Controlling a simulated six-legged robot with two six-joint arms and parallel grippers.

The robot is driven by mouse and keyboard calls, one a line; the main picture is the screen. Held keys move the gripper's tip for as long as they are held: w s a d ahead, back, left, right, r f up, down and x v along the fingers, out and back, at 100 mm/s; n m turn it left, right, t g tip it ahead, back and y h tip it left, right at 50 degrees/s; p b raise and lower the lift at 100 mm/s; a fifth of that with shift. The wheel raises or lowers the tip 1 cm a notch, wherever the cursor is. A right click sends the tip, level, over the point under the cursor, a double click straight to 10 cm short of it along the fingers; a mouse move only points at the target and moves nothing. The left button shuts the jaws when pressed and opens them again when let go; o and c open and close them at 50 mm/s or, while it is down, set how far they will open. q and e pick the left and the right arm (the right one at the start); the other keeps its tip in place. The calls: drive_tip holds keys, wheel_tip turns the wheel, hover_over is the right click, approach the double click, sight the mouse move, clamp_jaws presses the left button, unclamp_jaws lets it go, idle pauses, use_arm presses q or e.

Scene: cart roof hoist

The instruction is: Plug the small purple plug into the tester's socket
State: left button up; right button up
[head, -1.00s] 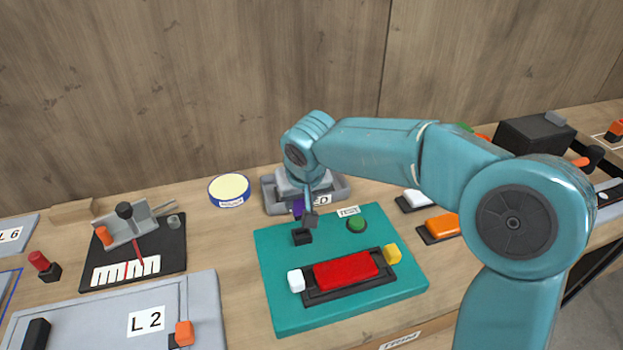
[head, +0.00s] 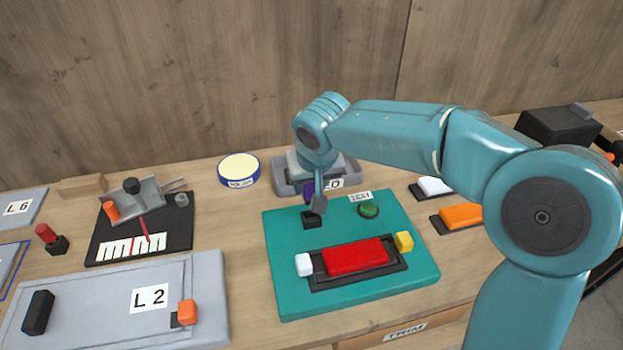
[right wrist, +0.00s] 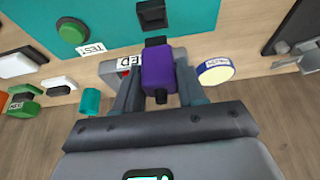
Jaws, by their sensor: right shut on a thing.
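The small purple plug (right wrist: 158,68) is held between the fingers of my right gripper (right wrist: 158,80), which is shut on it. In the head view the plug (head: 308,192) is mostly hidden behind the gripper (head: 319,202). The teal tester board (head: 285,260) lies on the table. Its black socket block (head: 311,220) is at the board's back left, just in front of the plug. In the right wrist view the socket (right wrist: 152,13) appears beyond the plug's black tip, with a gap between them. My left gripper is not in view.
The tester carries a green button (head: 369,210) and a red block (head: 356,257) between white and yellow pieces. A grey tray (head: 283,177) is behind it. A round blue-and-yellow tin (head: 239,169) and the L 2 panel (head: 100,320) are to the left. Orange and white switches stand to the right.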

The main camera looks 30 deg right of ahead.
sight(311, 195)
drive_tip(key=f, duration=0.1)
drive_tip(key=f+b, duration=0.2)
drive_tip(key=shift+w+d+f, duration=0.25)
drive_tip(key=shift+d+f, duration=0.05)
drive_tip(key=shift+s+a+f+b, duration=0.1)
drive_tip(key=shift+s+a+b, duration=0.05)
drive_tip(key=shift+b, duration=0.15)
idle(0.4)
drive_tip(key=shift+b, duration=0.3)
idle(0.6)
drive_tip(key=shift+f, duration=0.2)
